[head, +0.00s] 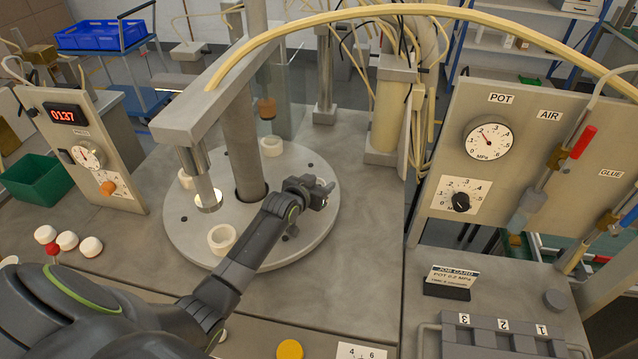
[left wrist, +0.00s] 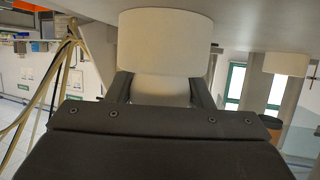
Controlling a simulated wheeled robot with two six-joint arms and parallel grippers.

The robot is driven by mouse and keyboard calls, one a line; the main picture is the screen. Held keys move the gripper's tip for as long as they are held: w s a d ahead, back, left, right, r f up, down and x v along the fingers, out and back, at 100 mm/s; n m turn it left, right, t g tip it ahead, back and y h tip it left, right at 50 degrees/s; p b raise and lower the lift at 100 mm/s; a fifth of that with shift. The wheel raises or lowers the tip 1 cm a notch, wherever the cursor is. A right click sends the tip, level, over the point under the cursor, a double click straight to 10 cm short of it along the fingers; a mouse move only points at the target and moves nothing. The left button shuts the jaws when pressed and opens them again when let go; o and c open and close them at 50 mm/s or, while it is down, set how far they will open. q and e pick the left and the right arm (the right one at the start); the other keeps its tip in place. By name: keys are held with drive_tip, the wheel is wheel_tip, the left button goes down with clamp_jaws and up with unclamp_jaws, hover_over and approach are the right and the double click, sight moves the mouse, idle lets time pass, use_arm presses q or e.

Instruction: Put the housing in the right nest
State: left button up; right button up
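My left gripper (head: 318,194) reaches over the right side of the round grey turntable (head: 300,240). In the left wrist view its two fingers (left wrist: 160,92) stand on either side of a pale, narrow housing (left wrist: 160,88) and appear closed on it. A wider white ring, apparently the right nest (left wrist: 165,42), lines up with the housing and meets or overlaps it; I cannot tell how deep the housing sits. Other white ring nests stand at the front (head: 222,239), left (head: 186,178) and back (head: 271,146). My right gripper is not in view.
A press head (head: 205,190) hangs over the turntable's left side, beside a central column (head: 243,130). White domed parts (head: 67,241) and a red knob (head: 52,249) are at the left. A pot gauge panel (head: 490,160) and a grey rack (head: 500,338) are at the right.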

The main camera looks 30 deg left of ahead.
use_arm(q)
drive_tip(key=o, duration=0.4)
drive_tip(key=shift+o, duration=0.2)
drive_tip(key=shift+r, duration=0.15)
drive_tip(key=v, duration=1.2)
drive_tip(key=shift+b, duration=0.35)
drive_tip(key=shift+a, duration=0.1)
